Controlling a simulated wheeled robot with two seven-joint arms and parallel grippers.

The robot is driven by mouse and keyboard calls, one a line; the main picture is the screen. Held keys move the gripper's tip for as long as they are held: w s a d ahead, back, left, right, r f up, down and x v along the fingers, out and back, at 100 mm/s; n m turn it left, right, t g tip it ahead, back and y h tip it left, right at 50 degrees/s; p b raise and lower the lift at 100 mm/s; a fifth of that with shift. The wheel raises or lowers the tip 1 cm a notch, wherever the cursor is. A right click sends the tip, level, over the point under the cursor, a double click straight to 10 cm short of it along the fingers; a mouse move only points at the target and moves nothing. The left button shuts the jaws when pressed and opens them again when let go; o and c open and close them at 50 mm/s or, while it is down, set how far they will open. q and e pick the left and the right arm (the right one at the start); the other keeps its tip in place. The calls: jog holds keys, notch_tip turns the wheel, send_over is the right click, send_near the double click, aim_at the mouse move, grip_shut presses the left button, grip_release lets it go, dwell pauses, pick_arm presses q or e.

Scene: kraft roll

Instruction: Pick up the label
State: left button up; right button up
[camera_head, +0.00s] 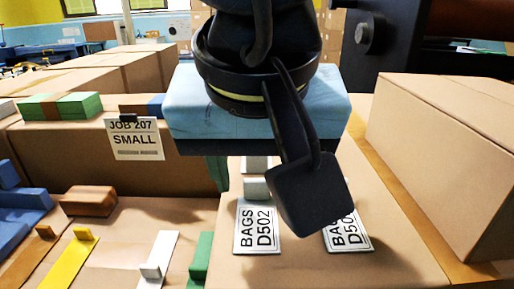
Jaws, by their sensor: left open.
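White labels printed "BAGS D502" lie on a flat brown kraft surface. The left label (258,230) has a small grey block at its upper end. The right label (350,238) is partly covered by my gripper. Another white label (135,140), reading "JOB 207 SMALL", is on the front of a brown box with a dark clip at its top. My left gripper (309,195) hangs in the middle, in front of the BAGS labels. It is open, with one dark finger clearly seen and nothing visibly held. Contact with the right label cannot be told. My right gripper does not show.
A large brown box (450,150) stands at the right. At the left are a brown block (89,201), a yellow strip (68,262), a white strip (158,260), a green strip (201,262) and blue blocks (22,215).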

pick_arm(q)
jog(key=shift+f, duration=0.1)
jog(key=c, duration=1.1)
